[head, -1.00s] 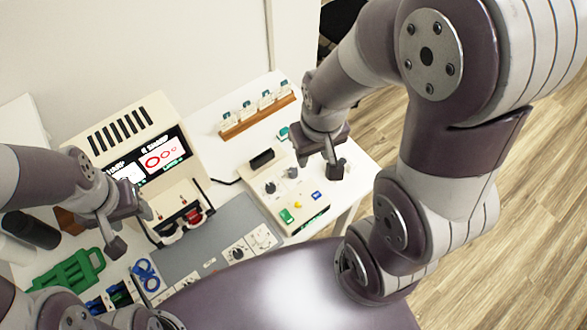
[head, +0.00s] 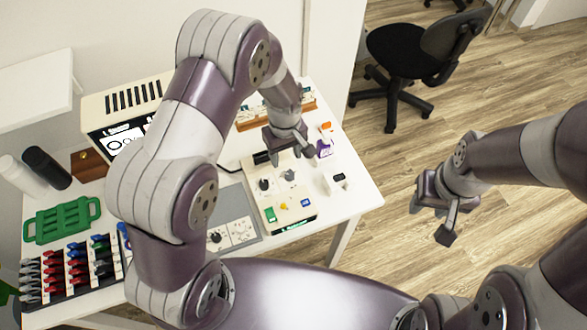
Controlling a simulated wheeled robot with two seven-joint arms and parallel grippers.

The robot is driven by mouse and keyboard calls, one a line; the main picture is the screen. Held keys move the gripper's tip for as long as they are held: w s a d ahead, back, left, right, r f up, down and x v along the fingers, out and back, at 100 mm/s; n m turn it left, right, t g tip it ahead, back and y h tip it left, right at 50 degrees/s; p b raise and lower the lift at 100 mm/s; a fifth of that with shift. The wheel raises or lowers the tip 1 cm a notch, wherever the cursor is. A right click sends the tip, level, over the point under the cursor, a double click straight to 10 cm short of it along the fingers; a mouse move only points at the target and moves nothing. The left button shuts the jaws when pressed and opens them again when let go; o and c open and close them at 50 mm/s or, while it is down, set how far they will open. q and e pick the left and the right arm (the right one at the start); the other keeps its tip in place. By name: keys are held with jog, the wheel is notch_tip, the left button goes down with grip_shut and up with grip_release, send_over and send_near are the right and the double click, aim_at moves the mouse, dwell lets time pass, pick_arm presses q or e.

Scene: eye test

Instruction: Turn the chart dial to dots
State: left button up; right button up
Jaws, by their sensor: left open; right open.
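A cream control box (head: 293,215) stands on the white table. It carries a black dial (head: 264,184), a grey knob (head: 288,175), a green button (head: 270,214) and a blue button (head: 306,203). I cannot tell which knob is the chart dial or read its setting. My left gripper (head: 291,155) is open above the box's far end, near the grey knob; contact is unclear. The test machine's screen (head: 124,141) shows black rings on white, partly hidden by my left arm. My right gripper (head: 431,219) is open and empty, right of the table over the floor.
A grey mat (head: 246,212) with a small knob (head: 215,237) lies left of the box. A wooden rack (head: 245,124) is behind. A green tray (head: 62,220) and several coloured pieces are at left. A small white device (head: 339,181) sits near the table's right edge.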

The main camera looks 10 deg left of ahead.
aim_at(290, 174)
pick_arm(q)
jog(key=f, duration=0.4)
jog(key=d+f+p, duration=0.1)
jog(key=f, duration=0.2)
jog(key=shift+d, duration=0.1)
jog(key=shift+a+f, duration=0.3)
jog(key=shift+f, duration=0.3)
jog(key=shift+d, duration=0.2)
jog(key=shift+c, duration=1)
grip_shut()
pick_arm(e)
jog(key=shift+d+r, duration=0.6)
